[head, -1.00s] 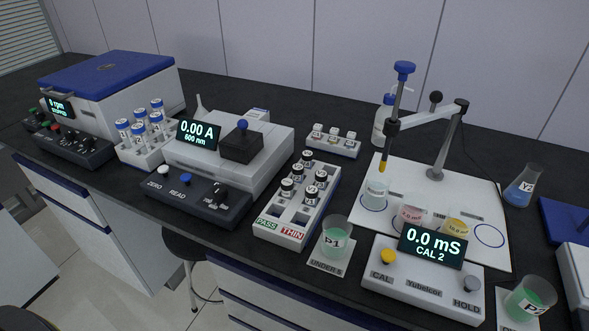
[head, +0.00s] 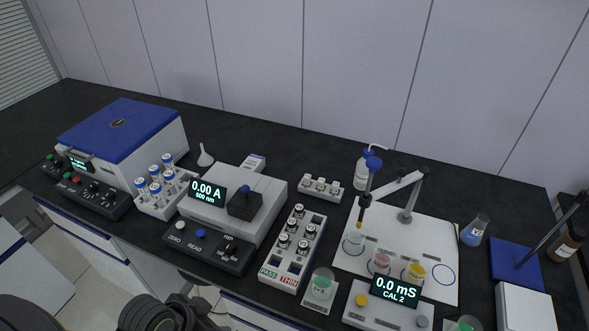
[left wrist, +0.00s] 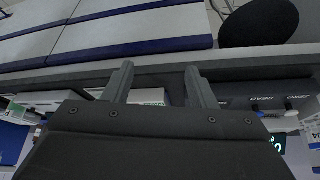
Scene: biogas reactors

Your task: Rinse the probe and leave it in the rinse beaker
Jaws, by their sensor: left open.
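My left gripper (left wrist: 158,75) is open and empty in the left wrist view, over the bench's front edge, away from the probe. Its fingers do not show clearly in the head view. My right gripper is not in view.
Pink (head: 382,263) and yellow (head: 414,273) cups stand on the mat near the meter (head: 397,292), which reads 0.0 mS CAL 2. A wash bottle (head: 362,172) stands behind the probe. A green beaker (head: 322,285) and a vial rack (head: 291,250) stand left.

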